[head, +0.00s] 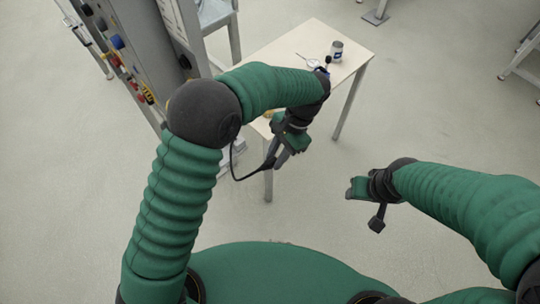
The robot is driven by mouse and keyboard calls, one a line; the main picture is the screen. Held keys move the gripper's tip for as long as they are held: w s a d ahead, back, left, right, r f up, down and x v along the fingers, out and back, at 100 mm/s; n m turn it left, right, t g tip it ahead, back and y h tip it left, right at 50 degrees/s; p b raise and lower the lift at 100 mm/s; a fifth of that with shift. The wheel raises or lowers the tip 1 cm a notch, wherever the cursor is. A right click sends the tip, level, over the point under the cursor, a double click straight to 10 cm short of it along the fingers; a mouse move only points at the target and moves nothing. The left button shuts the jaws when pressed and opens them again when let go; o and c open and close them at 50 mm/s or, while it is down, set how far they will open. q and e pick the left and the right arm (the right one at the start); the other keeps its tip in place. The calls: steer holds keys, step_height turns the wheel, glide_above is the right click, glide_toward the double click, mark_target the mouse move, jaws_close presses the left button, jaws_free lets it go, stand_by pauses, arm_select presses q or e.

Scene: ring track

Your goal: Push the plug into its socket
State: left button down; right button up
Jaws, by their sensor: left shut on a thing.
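My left gripper (284,160) points down in front of the near edge of a small table. It is shut on what looks like the dark plug (271,162), which is mostly hidden by the fingers. A black cable (240,178) hangs from there in a loop and goes up behind my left arm. I cannot make out the socket; a grey panel (118,18) with coloured fittings stands at the upper left, left of the gripper and apart from it. My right gripper (352,188) is over bare floor, away from the plug, and its fingers are too small to read.
The pale table (305,42) holds a grey can (336,48) and a small white dish (311,63) at its far end. A yellow item lies near its front edge, partly hidden by my arm.

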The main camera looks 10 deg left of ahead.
arm_select(q)
steer(key=w+d+f+m, duration=0.2)
steer(key=shift+w+d+f+m+t, duration=0.15)
steer(key=shift+d+f+m+t, duration=0.15)
steer(key=shift+f+t, duration=0.1)
steer(key=shift+a+r, duration=0.1)
steer(key=s+a+r+n+g+h, duration=0.1)
steer(key=s+a+r+n+g, duration=0.1)
steer(key=s+a+r+n, duration=0.4)
step_height(320, 180, up, 4)
steer(key=shift+a+f+n+h, duration=0.15)
steer(key=shift+a+n+h, duration=0.25)
steer(key=shift+a+n, duration=0.5)
steer(key=shift+w+d, duration=0.1)
steer(key=shift+d, duration=0.2)
steer(key=w+d+n+h, duration=0.1)
steer(key=w+d+n, duration=0.3)
steer(key=w+d, duration=0.3)
steer(key=shift+w+d+n+h, duration=0.35)
steer(key=shift+d+n+h, duration=0.05)
steer(key=shift+d, duration=0.55)
